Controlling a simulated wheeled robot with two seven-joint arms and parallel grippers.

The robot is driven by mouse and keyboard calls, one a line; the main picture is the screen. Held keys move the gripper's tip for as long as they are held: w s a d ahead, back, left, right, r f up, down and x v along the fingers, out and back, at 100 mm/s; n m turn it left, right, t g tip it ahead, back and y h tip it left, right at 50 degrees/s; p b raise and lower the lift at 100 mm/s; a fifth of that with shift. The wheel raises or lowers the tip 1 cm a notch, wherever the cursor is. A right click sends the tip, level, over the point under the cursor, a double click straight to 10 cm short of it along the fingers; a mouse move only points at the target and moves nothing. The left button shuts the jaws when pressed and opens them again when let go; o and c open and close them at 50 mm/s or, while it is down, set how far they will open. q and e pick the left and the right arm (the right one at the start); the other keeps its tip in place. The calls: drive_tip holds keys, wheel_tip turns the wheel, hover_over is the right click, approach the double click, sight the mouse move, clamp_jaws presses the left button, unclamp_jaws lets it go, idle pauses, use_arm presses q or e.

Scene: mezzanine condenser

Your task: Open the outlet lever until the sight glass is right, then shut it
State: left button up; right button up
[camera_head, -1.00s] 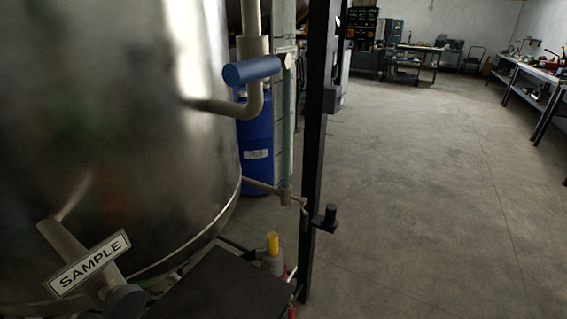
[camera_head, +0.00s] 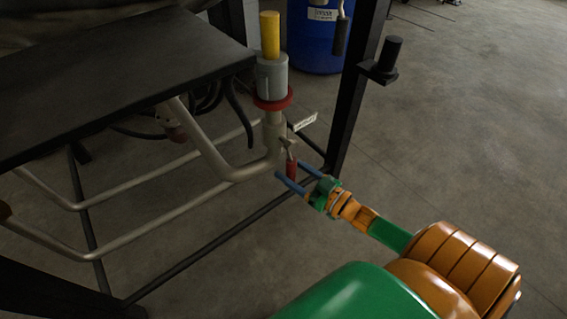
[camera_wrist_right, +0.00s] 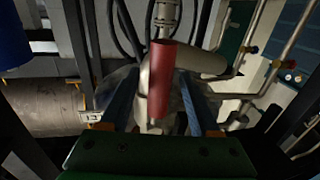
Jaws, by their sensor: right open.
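A red lever handle (camera_head: 291,170) hangs at a pipe fitting (camera_head: 275,140) beneath a grey cylinder with a red flange. My right gripper (camera_head: 289,168) comes in from the lower right with its two blue fingers open around the handle. In the right wrist view the red handle (camera_wrist_right: 161,85) stands upright between the open fingers (camera_wrist_right: 160,90), with a gap visible on both sides. A small white tag (camera_head: 304,121) is beside the fitting; its text is unreadable. I cannot make out a sight glass now. My left gripper is not in view.
A black platform (camera_head: 120,75) is at the upper left, with bent pipes (camera_head: 150,180) below it. A black post (camera_head: 357,85) stands just behind the fitting, with a blue drum (camera_head: 318,40) beyond. Open concrete floor (camera_head: 480,140) lies to the right.

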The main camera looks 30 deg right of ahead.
drive_tip(key=x, duration=0.3)
drive_tip(key=shift+w+a+b, duration=0.1)
drive_tip(key=shift+w+b, duration=0.2)
clamp_jaws()
drive_tip(key=shift+f, duration=0.1)
idle(1.0)
